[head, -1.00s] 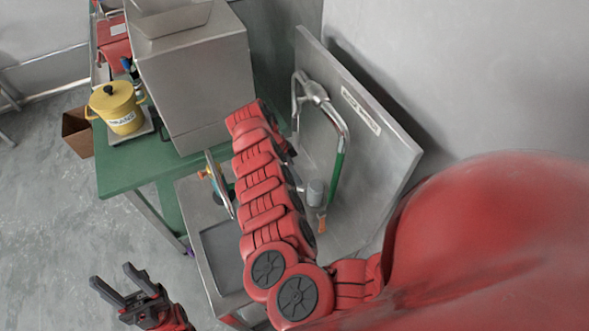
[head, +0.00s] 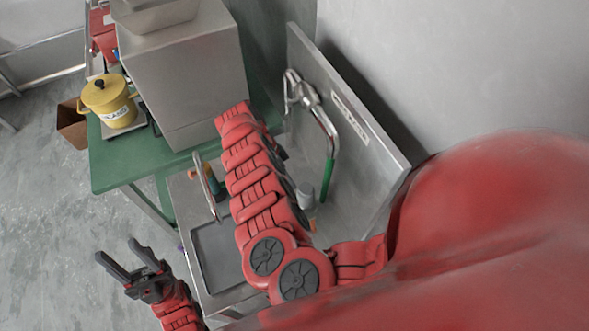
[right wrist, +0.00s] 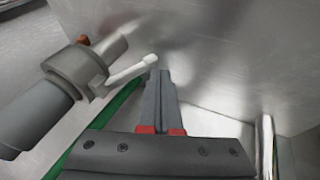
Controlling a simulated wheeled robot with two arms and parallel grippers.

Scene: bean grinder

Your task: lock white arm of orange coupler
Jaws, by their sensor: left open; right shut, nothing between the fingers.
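In the right wrist view a grey cylindrical coupler (right wrist: 75,68) lies at a slant on the left, with a small orange-brown part (right wrist: 82,40) at its upper side. Its white arm (right wrist: 128,72) sticks out to the right and slightly up, away from the coupler's body. My right gripper (right wrist: 158,72) is shut and empty, its fingertips right beside the white arm's tip; I cannot tell whether they touch. In the head view my right arm hides this gripper and most of the coupler. My left gripper (head: 116,250) is open and empty above the floor at lower left.
A steel sink (head: 227,250) with an upright back panel (head: 365,165) surrounds the work. A yellow pot (head: 106,98) is on the green table (head: 120,165).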

